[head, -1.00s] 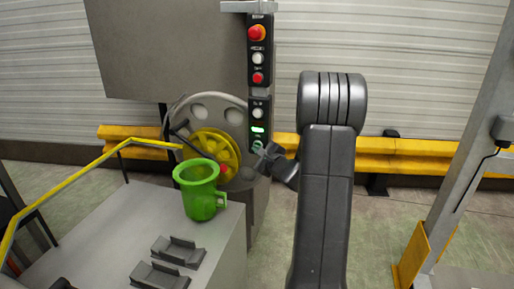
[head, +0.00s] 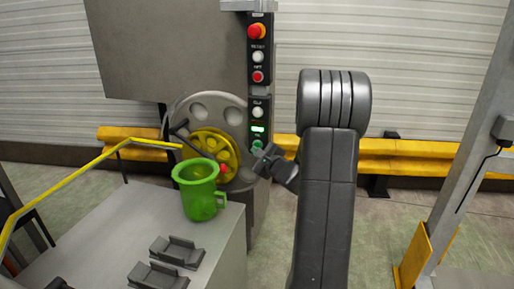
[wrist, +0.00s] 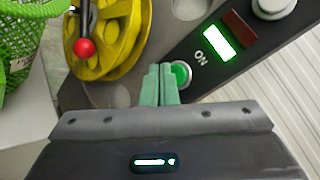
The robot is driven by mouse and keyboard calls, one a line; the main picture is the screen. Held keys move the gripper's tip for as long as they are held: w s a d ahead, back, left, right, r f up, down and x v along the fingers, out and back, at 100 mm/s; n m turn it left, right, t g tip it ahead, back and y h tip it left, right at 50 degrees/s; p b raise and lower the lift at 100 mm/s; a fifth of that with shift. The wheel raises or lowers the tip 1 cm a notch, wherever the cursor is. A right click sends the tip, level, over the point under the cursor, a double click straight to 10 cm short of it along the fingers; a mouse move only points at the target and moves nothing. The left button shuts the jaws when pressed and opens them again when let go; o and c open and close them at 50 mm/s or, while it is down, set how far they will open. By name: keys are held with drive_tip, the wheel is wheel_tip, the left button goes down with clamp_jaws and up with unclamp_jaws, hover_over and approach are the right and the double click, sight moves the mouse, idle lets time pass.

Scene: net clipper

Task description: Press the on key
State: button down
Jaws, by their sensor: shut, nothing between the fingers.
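The on key is a round green button (wrist: 181,73) beside the "ON" label in the wrist view. In the head view the green button (head: 257,145) is low on the black control panel (head: 260,85). My gripper (wrist: 160,68) is shut and empty, its pale green fingertips together just left of the button and covering its left edge. In the head view my gripper (head: 261,158) is just below the button. I cannot tell whether the tips touch it. A lamp (wrist: 219,43) above the label glows green-white; this lamp (head: 257,128) also shows in the head view.
A yellow wheel (head: 215,155) with a red-knobbed lever is left of the panel. A green mug (head: 199,190) stands on the grey cabinet top (head: 95,225). Other panel buttons, including a red stop button (head: 256,31), are above.

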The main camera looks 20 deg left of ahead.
drive_tip(key=shift+s, duration=0.1)
drive_tip(key=s+b, duration=0.3)
drive_tip(key=s, duration=0.1)
drive_tip(key=shift+s+d, duration=0.15)
drive_tip(key=shift+s, duration=0.25)
idle(0.4)
drive_tip(key=w+p, duration=0.2)
drive_tip(key=p, duration=0.1)
drive_tip(key=shift+r, duration=0.25)
drive_tip(key=p, duration=0.3)
